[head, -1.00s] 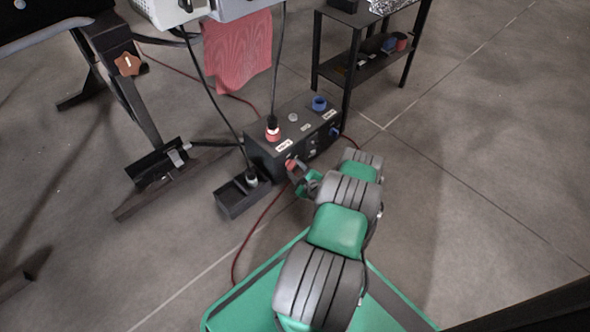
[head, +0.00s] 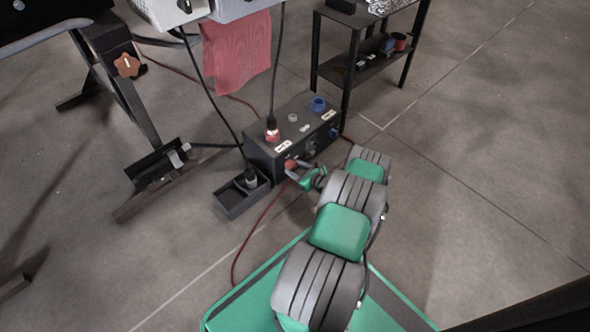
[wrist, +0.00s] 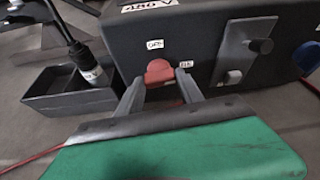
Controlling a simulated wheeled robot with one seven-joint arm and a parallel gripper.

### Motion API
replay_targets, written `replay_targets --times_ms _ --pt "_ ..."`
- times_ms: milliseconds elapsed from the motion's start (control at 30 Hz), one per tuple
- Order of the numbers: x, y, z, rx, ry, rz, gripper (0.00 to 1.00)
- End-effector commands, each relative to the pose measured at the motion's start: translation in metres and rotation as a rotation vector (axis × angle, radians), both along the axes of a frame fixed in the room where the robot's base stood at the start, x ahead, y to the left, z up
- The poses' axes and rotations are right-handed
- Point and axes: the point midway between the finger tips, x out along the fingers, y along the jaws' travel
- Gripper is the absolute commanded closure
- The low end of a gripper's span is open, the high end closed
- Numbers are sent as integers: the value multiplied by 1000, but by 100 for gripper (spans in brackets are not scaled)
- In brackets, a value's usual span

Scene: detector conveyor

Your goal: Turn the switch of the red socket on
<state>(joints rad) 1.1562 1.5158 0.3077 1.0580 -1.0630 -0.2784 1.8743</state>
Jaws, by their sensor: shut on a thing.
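A dark power box stands on the floor, with a red socket (head: 272,136) on its top holding a plugged-in black cable. The red switch (wrist: 159,72) is on the box's front face, between labels; the left one reads "OFF", and the right one is too small to read surely. My gripper (wrist: 157,80) is at the front face, its two grey fingers on either side of the red switch and shut on it.
A grey lever switch (wrist: 243,50) and a blue part (wrist: 308,57) are further right on the box face. A small open black tray (wrist: 70,92) with a plug stands to the left. A red cable runs over the floor. A black shelf (head: 346,75) stands behind.

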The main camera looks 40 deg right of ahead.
Motion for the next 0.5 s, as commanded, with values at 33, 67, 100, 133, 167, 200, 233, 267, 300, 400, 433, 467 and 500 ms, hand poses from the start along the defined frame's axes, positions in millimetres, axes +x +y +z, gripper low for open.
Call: replay_targets --times_ms 33,67,100,133,167,200,233,267,300,400,433,467,500 --pt "0 0 0 24 0 1 97" --pt "0 0 0 37 0 1 97" --pt "0 -1 0 55 1 1 97" --pt "0 0 0 65 1 1 97" --pt "0 0 0 77 1 1 97" --pt "0 -1 0 88 2 0 97" --pt "0 -1 0 95 2 1 97" --pt "0 -1 0 103 2 0 97" --pt "0 -1 0 109 2 0 97" --pt "0 -1 0 121 3 1 97" --pt "0 -1 0 122 3 0 97" --pt "0 -1 0 124 3 1 97" --pt "0 -1 0 125 3 0 97"
